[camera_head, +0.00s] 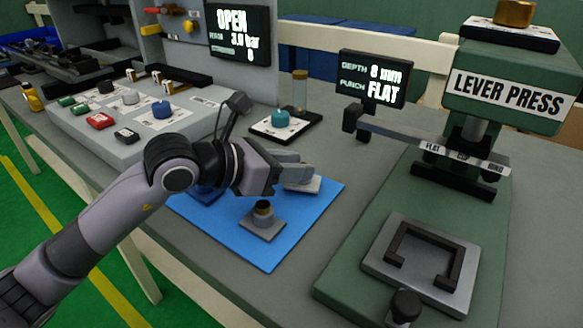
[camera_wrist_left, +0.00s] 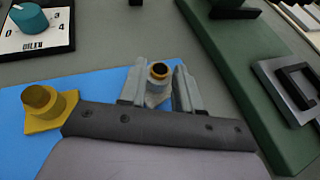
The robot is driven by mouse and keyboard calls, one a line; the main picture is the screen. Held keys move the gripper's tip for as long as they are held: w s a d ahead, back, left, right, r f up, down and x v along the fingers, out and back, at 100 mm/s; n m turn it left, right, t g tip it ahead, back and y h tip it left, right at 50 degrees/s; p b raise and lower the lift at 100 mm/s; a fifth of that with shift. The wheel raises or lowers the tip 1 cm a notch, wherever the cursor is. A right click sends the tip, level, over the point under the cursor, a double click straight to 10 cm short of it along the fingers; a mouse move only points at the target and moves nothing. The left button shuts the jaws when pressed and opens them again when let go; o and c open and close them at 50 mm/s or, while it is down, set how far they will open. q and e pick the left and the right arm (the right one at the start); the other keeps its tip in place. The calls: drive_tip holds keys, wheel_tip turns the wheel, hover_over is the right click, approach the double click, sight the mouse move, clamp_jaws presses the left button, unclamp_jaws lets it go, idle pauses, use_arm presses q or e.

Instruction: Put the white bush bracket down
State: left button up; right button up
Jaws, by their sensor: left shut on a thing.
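My left gripper (camera_head: 305,172) is shut on the white bush bracket (camera_head: 304,185), low over the right part of the blue mat (camera_head: 323,201). In the left wrist view the white bush bracket (camera_wrist_left: 157,99) sits between the two fingers (camera_wrist_left: 158,92), with a dark-holed, brass-rimmed bush upright in it. I cannot tell whether its base touches the mat. A grey bracket with a bush (camera_head: 263,221) stands on the mat nearer the front. A yellow bracket with a bush (camera_wrist_left: 45,108) shows in the left wrist view, left of the gripper. My right gripper is not in view.
The green lever press (camera_head: 480,160) stands at the right, with a grey plate and black frame (camera_head: 422,262) on its base. A teal dial box (camera_head: 281,124) is behind the mat. A control panel (camera_head: 130,130) is at the left. The mat's front corner is bare.

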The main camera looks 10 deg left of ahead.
use_arm(q)
drive_tip(key=shift+f, duration=0.2)
drive_tip(key=shift+f, duration=0.1)
drive_tip(key=shift+f, duration=0.15)
drive_tip(key=o, duration=1.1)
drive_tip(key=shift+c, duration=0.2)
drive_tip(key=shift+r, duration=0.2)
drive_tip(key=shift+r, duration=0.2)
drive_tip(key=v, duration=1)
drive_tip(key=shift+s+a+f+b, duration=0.1)
drive_tip(key=shift+a+f+b, duration=0.15)
drive_tip(key=shift+b, duration=0.15)
drive_tip(key=shift+v, duration=0.8)
